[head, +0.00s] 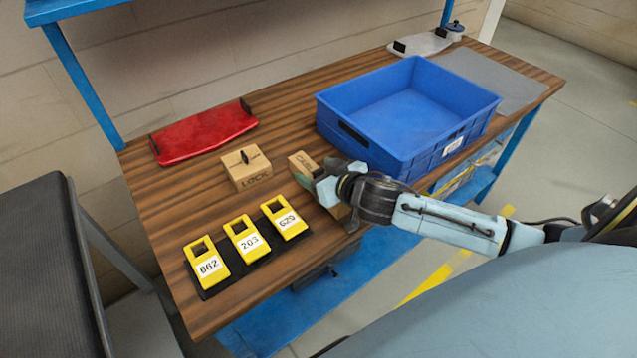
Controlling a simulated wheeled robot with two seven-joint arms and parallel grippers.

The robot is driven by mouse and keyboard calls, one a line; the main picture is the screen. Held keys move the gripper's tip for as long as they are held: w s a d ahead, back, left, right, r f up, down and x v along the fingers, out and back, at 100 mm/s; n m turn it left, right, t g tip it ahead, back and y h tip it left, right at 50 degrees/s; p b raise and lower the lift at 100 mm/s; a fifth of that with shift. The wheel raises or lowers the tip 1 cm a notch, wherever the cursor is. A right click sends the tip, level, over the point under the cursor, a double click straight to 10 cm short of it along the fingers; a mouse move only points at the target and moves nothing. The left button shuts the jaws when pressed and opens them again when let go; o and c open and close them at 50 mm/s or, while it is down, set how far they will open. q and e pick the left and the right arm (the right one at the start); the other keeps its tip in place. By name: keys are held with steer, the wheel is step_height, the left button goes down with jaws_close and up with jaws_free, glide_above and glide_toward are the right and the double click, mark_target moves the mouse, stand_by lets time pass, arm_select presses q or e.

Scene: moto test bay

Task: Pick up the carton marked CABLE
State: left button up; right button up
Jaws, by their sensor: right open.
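The small brown carton marked CABLE (302,163) lies on the wooden workbench (185,290), left of the blue bin. Part of it is hidden behind my right gripper. My right gripper (318,187) is open, over the near side of the carton. A brown surface shows just below the gripper; I cannot tell whether it belongs to this carton or to another one. I cannot tell whether the fingers touch the carton. My left gripper is not in the picture.
A carton marked LOCK (248,175) stands to the left. Three yellow numbered holders (246,240) sit on a black base in front. A blue bin (385,110) stands right, close to my right arm.

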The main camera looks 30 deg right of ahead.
steer(key=shift+x, duration=1.25)
steer(key=shift+r, duration=0.1)
steer(key=c, duration=1.2)
